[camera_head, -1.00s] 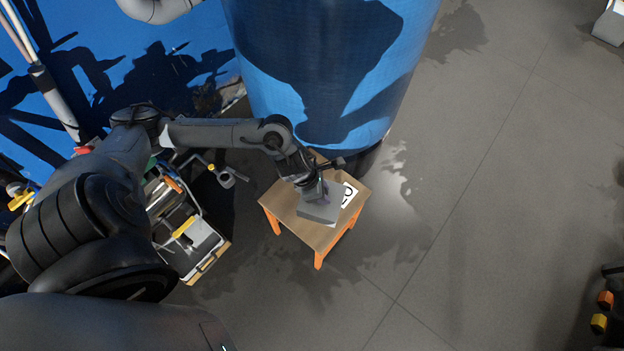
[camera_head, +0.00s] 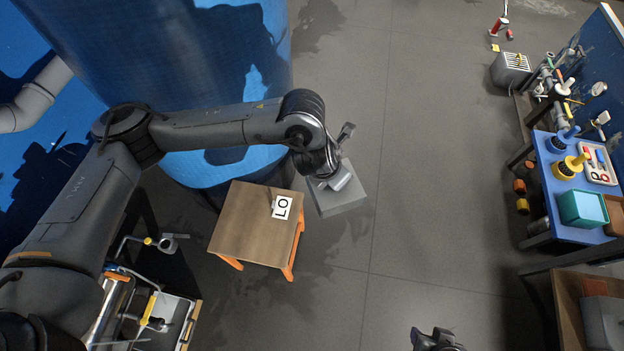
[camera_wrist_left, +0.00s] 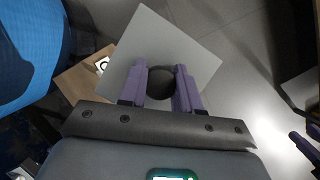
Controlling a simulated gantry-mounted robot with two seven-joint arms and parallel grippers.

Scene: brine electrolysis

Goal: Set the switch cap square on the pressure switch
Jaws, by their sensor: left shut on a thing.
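The switch cap is a grey square plate (camera_head: 338,191) with a dark round knob on top. My left gripper (camera_head: 330,180) is shut on this knob. In the left wrist view, the purple fingers (camera_wrist_left: 160,85) stand either side of the knob and the plate (camera_wrist_left: 190,50) spreads out beyond them. The cap hangs in the air to the right of a small wooden stool (camera_head: 245,220). My right gripper (camera_head: 437,340) shows only partly at the bottom edge, and its jaws are unclear. I cannot make out the pressure switch.
The stool has orange legs and a white card marked LO (camera_head: 282,207). A big blue tank (camera_head: 190,80) stands behind it. At the right is a blue bench (camera_head: 575,225) with a teal bin (camera_head: 583,208) and several tools. The grey floor between stool and bench is clear.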

